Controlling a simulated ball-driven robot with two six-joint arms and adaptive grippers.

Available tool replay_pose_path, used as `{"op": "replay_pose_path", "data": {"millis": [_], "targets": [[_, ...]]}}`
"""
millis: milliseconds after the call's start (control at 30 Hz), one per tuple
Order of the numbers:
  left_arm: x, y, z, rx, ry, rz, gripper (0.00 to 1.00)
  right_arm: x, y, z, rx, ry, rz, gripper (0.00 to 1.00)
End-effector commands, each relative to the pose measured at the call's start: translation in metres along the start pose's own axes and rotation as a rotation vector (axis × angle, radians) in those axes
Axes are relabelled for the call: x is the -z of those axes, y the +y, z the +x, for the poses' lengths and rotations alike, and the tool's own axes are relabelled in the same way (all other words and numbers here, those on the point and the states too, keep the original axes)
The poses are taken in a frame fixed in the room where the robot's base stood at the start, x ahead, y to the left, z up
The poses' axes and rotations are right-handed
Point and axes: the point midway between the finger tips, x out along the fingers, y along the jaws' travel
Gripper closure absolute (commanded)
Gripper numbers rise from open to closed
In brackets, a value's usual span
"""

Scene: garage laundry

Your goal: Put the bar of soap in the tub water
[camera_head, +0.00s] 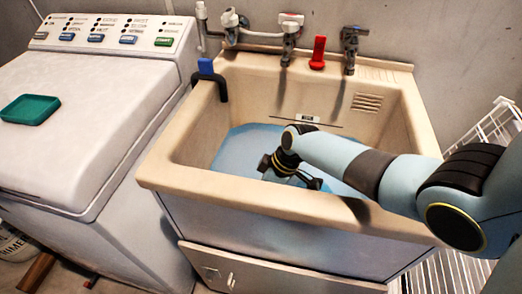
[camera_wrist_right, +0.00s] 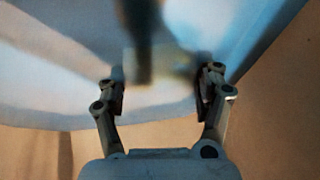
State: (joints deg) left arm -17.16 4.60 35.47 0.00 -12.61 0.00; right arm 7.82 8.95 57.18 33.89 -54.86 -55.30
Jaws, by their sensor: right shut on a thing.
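The tub (camera_head: 170,170) is a beige utility sink holding light blue water (camera_head: 237,150). My right gripper (camera_head: 308,183) is down inside the tub, low over the water or at its surface; which one I cannot tell. In the right wrist view my right gripper (camera_wrist_right: 160,90) has its two fingers on either side of a pale, blurred block, the bar of soap (camera_wrist_right: 172,66), and is shut on it. The head view hides the soap behind my gripper and arm. The water (camera_wrist_right: 60,85) also shows behind the fingers in the right wrist view. My left gripper is not in view.
An empty-looking green dish (camera_head: 30,109) lies on the white washer lid (camera_head: 95,95) at left. Taps (camera_head: 290,28) and a red item (camera_head: 318,52) line the tub's back edge. A black hose hook with a blue top (camera_head: 206,67) sits on the left rim. A white wire rack (camera_head: 490,135) stands at right.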

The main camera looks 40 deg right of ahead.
Motion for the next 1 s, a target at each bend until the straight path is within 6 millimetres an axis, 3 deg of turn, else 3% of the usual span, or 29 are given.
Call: {"op": "replay_pose_path", "data": {"millis": [33, 67, 233, 500, 633, 1000], "targets": [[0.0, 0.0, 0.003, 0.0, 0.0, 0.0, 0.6, -0.001, 0.0, 0.003, 0.0, 0.0, 0.0, 0.77], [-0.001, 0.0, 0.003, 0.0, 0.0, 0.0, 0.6, -0.001, 0.0, 0.003, 0.0, 0.0, 0.0, 0.3], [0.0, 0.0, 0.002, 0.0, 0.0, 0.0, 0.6, -0.001, 0.0, 0.002, 0.0, 0.0, 0.0, 0.08], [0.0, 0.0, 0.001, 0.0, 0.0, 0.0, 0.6, -0.001, 0.0, 0.001, 0.0, 0.0, 0.0, 0.08], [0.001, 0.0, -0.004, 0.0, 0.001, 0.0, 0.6, 0.0, 0.0, -0.009, -0.001, 0.0, -0.001, 0.08], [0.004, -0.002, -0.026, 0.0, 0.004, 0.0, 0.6, 0.0, 0.001, -0.088, -0.003, 0.0, -0.003, 0.08]]}}
